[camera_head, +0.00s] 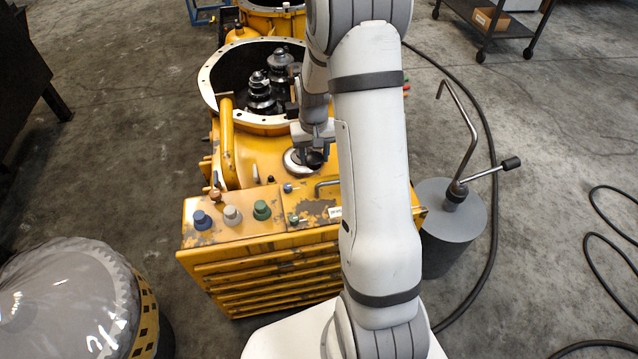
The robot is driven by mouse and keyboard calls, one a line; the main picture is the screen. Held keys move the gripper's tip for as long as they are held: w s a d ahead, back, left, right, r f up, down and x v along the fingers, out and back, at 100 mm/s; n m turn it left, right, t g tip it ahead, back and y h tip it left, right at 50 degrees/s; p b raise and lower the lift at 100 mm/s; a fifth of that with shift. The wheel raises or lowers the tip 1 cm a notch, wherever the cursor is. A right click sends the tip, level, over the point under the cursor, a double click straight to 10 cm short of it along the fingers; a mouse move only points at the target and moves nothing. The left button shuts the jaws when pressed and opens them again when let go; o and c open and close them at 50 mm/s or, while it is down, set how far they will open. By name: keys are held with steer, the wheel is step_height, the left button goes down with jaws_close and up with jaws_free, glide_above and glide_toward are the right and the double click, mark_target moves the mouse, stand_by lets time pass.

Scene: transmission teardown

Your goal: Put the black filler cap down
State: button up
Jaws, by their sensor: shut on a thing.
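The black filler cap (314,158) shows as a dark round piece under my gripper (311,149), at a pale ring (290,161) on top of the yellow housing (262,158). My gripper points down and is shut on the cap. My arm hides the right side of the gripper and part of the housing. I cannot tell whether the cap touches the ring or hangs just above it.
The open housing bore (207,82) holds dark gear shafts (260,92). Blue, white and green knobs (262,210) stand on the front panel. A grey drum (452,225) with a crank is at right. A clear-covered drum (65,300) is at lower left. Hoses lie at right.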

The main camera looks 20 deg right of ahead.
step_height(320, 180, down, 9)
steer(key=b, duration=0.3)
steer(key=shift+r, duration=0.15)
steer(key=o, duration=1.3)
steer(key=shift+a, duration=0.1)
